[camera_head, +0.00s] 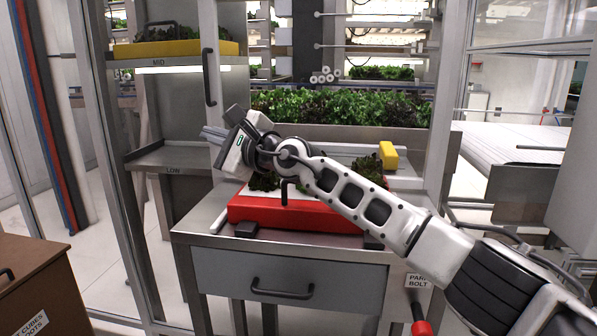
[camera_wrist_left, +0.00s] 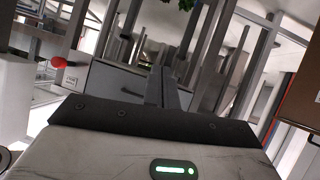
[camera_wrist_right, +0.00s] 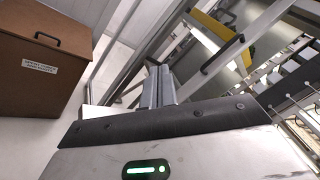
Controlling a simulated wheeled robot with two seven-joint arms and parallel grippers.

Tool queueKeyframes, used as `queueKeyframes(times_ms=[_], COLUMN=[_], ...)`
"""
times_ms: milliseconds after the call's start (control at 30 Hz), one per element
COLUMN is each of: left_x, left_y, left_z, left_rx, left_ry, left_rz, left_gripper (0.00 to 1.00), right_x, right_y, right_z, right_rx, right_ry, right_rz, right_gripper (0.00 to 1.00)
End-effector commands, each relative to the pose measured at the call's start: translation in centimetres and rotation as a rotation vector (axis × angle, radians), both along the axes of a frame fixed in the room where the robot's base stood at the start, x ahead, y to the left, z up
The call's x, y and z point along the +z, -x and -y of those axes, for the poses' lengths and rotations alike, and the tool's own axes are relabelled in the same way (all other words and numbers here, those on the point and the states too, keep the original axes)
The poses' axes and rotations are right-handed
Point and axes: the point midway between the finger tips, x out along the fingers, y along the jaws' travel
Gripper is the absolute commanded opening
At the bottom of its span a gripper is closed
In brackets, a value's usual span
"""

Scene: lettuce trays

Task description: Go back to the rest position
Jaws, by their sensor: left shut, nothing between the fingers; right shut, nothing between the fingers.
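My right arm reaches across the head view from the lower right. My right gripper (camera_head: 212,134) is over the left part of the steel table, above the red tray's left end, pointing left. In the right wrist view its two fingers (camera_wrist_right: 157,88) are together with nothing between them. My left gripper is outside the head view. In the left wrist view its fingers (camera_wrist_left: 170,88) are together and empty, with a drawer front and cabinet posts beyond them.
A red tray (camera_head: 300,218) with dark lettuce sits on the steel table (camera_head: 215,228), partly hidden by my right arm. A yellow tray (camera_head: 185,48) stands on the MID shelf. The LOW shelf (camera_head: 175,157) looks empty. A brown box (camera_head: 35,285) stands at the lower left.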

Motion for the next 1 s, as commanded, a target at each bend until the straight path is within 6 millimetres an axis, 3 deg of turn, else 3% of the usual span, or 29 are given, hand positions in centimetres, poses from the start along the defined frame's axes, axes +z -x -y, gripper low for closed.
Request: queueKeyframes(times_ms=[233,367,500,667,800,833,1000], left_x=[0.5,1.0,0.9,1.2,1.5,1.5,2.1], left_y=[0.2,0.3,0.5,0.6,0.6,0.6,0.3], left_z=[-0.1,-0.1,-0.2,-0.3,-0.4,-0.4,-0.5], left_rx=[0.000,0.001,0.001,0.001,0.001,0.001,0.001], left_ry=[-0.006,-0.009,-0.017,-0.023,-0.028,-0.030,-0.036], left_rz=[-0.009,-0.014,-0.030,-0.039,-0.046,-0.047,-0.044], left_gripper=[0.00,0.00,0.00,0.00,0.00,0.00,0.00], right_x=[-6.5,-10.8,-16.2,-23.1,-29.1,-30.2,-35.4], right_y=[3.0,5.1,7.4,11.1,16.2,17.5,25.7], right_z=[0.4,2.5,6.6,12.5,17.9,19.1,24.8], right_rx=[0.089,0.114,0.099,0.034,-0.050,0.067,0.124], right_ry=[-0.464,-0.858,-1.324,-1.881,-2.397,2.436,2.129], right_rz=[-0.493,-0.886,-1.302,-1.692,-1.931,1.905,1.363], right_gripper=[0.00,0.00,0.00,0.00,0.00,0.00,0.00])
